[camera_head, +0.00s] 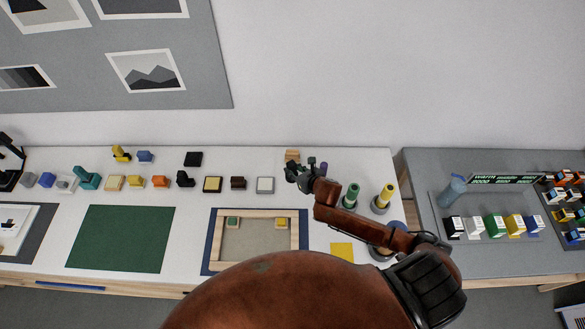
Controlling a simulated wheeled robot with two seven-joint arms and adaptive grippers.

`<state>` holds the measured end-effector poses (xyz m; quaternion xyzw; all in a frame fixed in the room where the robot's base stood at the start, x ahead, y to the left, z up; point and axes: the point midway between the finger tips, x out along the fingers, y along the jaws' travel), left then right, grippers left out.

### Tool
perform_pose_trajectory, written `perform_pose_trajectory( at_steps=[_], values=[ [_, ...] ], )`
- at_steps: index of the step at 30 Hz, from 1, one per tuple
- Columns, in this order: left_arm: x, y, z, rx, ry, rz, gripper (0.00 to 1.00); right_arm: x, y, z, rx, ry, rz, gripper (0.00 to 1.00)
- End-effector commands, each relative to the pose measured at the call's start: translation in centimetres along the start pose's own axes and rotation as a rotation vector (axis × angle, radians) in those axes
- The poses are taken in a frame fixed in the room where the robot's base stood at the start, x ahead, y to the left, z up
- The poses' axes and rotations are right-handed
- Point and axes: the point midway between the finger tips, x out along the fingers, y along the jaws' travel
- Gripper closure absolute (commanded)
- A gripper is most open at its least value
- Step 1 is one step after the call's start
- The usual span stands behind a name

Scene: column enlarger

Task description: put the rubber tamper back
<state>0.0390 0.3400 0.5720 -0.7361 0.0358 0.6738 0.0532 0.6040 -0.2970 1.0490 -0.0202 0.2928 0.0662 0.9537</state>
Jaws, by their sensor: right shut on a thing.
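My right gripper (300,170) is shut near the back of the white table, right of the row of small blocks. The thing in its fingers is small and mostly hidden; I take it to be the rubber tamper, but its shape cannot be made out. A tan block (292,156) shows just beyond the fingers; I cannot tell whether it touches them. My left gripper is not in view.
A wooden frame (218,240), a green mat (120,238) and a yellow square (342,252) lie in front. Several small boxes (494,226) stand on the grey table (420,175) at right.

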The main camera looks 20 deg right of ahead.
Motion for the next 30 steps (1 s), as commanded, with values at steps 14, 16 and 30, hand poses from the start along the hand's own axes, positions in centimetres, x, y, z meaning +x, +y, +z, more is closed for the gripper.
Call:
perform_pose_trajectory(
  at_steps=[14,16,30],
  values=[
    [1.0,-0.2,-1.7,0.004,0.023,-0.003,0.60,1.2,0.0,-1.7,-0.003,-0.002,0.000,1.00],
    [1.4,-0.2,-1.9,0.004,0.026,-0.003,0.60,1.5,0.0,-2.2,-0.002,-0.002,0.000,1.00],
    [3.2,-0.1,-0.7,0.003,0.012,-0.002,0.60,3.1,0.0,-4.4,-0.001,-0.003,0.000,1.00]
  ],
)
